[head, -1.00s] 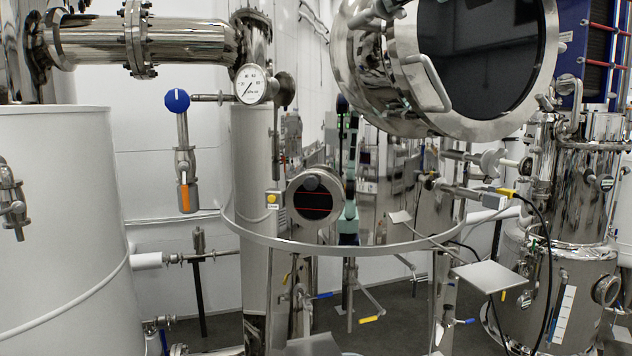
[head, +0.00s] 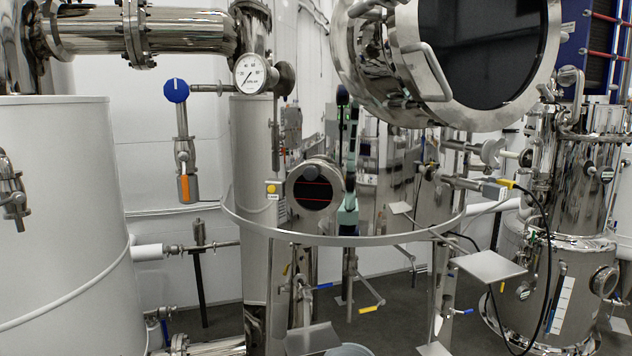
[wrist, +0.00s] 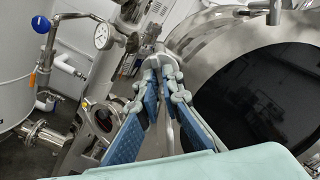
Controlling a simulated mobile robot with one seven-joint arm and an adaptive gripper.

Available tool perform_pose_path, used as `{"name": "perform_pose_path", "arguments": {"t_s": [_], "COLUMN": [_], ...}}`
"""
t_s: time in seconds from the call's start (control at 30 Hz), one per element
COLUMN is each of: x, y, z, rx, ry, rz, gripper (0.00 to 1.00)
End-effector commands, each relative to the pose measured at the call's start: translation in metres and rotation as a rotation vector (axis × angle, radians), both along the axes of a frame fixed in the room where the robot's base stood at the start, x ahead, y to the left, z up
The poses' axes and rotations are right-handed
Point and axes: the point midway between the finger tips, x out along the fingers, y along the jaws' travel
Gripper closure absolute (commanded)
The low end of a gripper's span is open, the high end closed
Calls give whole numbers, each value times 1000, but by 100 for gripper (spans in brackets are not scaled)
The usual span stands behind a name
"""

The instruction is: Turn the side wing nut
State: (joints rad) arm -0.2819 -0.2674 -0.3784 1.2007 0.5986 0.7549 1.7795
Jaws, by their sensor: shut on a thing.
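In the wrist view my gripper (wrist: 157,68) has its two blue-padded fingers drawn together at the tips, beside the rim of the large round steel cover. They are shut on a small metal piece at the rim, which I take to be the side wing nut (wrist: 149,45). The fingertips hide most of it. The steel cover (head: 402,95) with its dark round glass is at the upper right of the head view. My gripper cannot be made out in the head view.
A bent handle (head: 432,78) stands out from the cover. A dial gauge (head: 250,74) and a blue-knobbed valve (head: 177,91) are to the left. A white tank (head: 65,200) fills the left edge. A metal ring rail (head: 340,241) curves below the cover.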

Motion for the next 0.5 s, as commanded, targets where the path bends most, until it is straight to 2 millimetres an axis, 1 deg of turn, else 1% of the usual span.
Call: {"name": "perform_pose_path", "arguments": {"t_s": [0.13,0.4,0.5], "x": [0,0,0], "y": [0,0,0], "z": [0,0,0], "rx": [-86,-97,-140], "ry": [-29,-32,-46], "rz": [0,-1,-1], "gripper": [100,100,100]}}
